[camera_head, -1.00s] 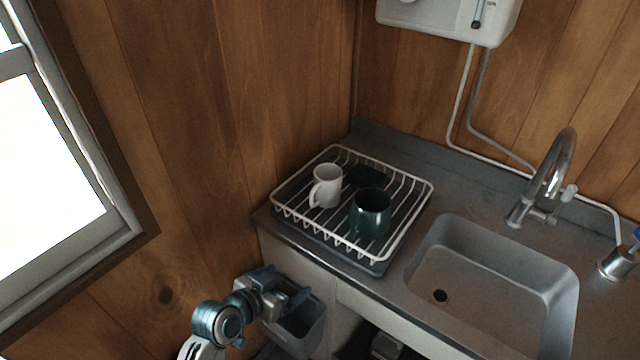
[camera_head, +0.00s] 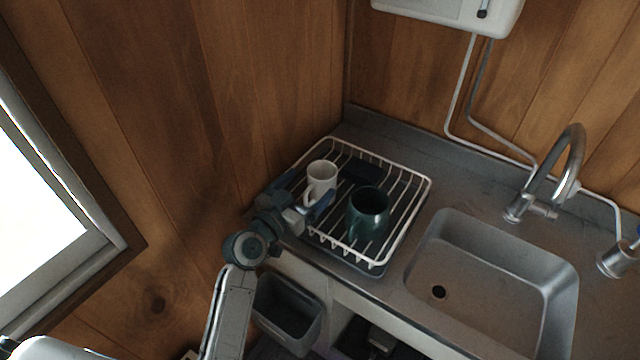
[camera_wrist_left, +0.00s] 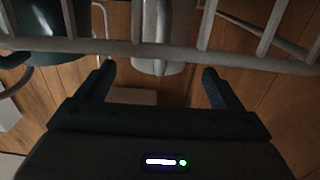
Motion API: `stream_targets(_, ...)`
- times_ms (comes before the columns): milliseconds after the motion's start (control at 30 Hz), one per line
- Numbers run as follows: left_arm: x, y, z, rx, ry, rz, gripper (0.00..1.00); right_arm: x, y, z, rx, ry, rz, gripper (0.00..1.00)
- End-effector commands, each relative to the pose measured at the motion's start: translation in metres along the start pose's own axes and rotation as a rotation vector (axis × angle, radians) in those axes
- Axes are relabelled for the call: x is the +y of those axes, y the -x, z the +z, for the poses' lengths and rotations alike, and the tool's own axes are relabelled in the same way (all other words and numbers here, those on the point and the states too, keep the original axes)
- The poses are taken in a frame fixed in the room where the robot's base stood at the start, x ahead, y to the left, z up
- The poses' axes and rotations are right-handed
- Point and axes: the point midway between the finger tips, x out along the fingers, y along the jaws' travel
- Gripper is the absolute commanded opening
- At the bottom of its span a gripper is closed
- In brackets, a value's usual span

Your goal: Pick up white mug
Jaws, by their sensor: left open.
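The white mug (camera_head: 322,174) stands upright in the left part of the wire dish rack (camera_head: 408,222), with its handle toward the near side. My left gripper (camera_head: 306,194) is open and empty at the rack's near left edge. Its fingers point at the mug, one to either side of the handle area, and partly cover the mug's lower part. In the left wrist view the white mug (camera_wrist_left: 155,35) shows between the two open fingertips (camera_wrist_left: 158,74), beyond a rack wire. I cannot tell whether the fingers touch it. My right gripper is out of view.
A dark green mug (camera_head: 368,213) stands in the rack right of the white mug. The sink (camera_head: 490,285) and tap (camera_head: 550,175) are to the right. A grey bin (camera_head: 287,312) is below; the wooden wall is close on the left.

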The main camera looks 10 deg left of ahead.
Motion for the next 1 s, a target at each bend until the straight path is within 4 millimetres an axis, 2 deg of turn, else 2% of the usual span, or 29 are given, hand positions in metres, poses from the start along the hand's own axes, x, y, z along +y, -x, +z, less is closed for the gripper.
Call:
stream_targets(33,0.001,-0.009,-0.005,0.0,0.003,0.0,0.88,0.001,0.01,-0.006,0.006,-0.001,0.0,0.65)
stream_targets(100,0.001,-0.019,-0.004,0.0,0.004,0.0,0.88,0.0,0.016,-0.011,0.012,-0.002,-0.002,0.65)
stream_targets(233,0.001,-0.035,-0.002,0.0,0.002,0.0,0.88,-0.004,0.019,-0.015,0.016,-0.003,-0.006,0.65)
stream_targets(533,0.001,-0.039,0.001,0.0,-0.001,0.0,0.88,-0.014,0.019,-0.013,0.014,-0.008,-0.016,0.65)
stream_targets(800,0.001,-0.039,0.001,0.0,0.0,0.0,0.34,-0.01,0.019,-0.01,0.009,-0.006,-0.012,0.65)
stream_targets(833,0.001,-0.039,0.0,0.002,0.0,-0.001,0.31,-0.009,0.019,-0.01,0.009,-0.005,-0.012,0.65)
stream_targets(1000,0.001,-0.039,0.0,0.001,0.0,0.0,0.31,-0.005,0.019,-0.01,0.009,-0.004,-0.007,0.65)
